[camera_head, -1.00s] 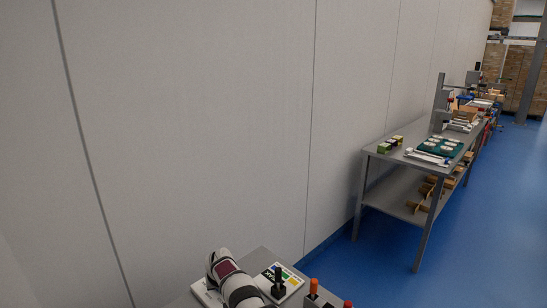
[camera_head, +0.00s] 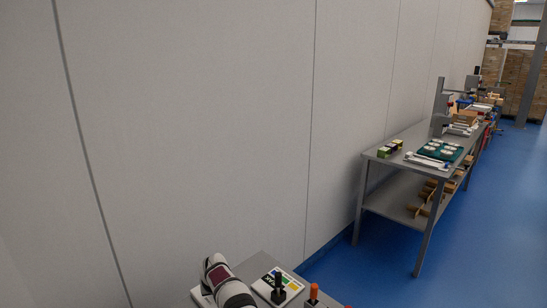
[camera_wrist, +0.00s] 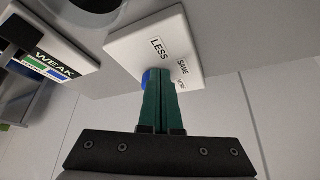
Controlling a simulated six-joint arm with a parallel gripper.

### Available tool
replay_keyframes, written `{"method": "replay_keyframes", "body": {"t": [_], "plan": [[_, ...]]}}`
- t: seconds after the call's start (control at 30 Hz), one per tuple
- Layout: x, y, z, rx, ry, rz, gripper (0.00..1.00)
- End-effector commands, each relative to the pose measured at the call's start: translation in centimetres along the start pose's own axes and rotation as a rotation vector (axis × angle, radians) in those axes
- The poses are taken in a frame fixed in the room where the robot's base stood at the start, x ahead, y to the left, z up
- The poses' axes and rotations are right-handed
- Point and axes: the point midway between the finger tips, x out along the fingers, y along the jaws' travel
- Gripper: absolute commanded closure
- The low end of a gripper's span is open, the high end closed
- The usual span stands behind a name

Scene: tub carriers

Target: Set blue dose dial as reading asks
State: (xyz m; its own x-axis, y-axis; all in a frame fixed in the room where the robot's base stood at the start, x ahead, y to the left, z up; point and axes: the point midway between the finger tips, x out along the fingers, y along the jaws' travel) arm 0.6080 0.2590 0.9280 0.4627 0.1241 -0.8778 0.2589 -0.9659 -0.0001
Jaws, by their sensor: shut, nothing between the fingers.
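The blue dose dial (camera_wrist: 147,78) shows only as a small blue patch at the tips of my gripper. It stands on a white square plate (camera_wrist: 188,60) lettered LESS, SAME and a third, small word. My gripper (camera_wrist: 161,72), with green fingers, is shut with its tips at the dial, covering most of it. I cannot tell whether they touch it, or where the dial points. A second white plate (camera_wrist: 88,62) reads WEAK above a colored band and carries a black part (camera_wrist: 22,32). It also shows in the head view (camera_head: 291,279).
In the head view an orange-topped post (camera_head: 313,292) stands right of the lettered plate on the near table. A long grey table (camera_head: 405,147) with a green tray (camera_head: 452,147) and small boxes stands further off along the wall. Blue floor lies clear to the right.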

Motion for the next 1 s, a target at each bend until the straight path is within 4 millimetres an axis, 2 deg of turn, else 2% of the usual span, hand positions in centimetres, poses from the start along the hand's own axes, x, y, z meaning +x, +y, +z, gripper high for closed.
{"method": "replay_keyframes", "body": {"t": [0.37,0.47,0.73,1.0], "plan": [[-0.4,-0.1,0.6,-0.001,0.001,0.000,1.00],[-1.3,-0.1,0.1,0.001,0.002,0.000,1.00],[-5.1,-0.1,-1.9,0.001,0.002,0.000,1.00],[-5.7,-0.1,-2.2,0.000,0.000,0.000,1.00]]}}
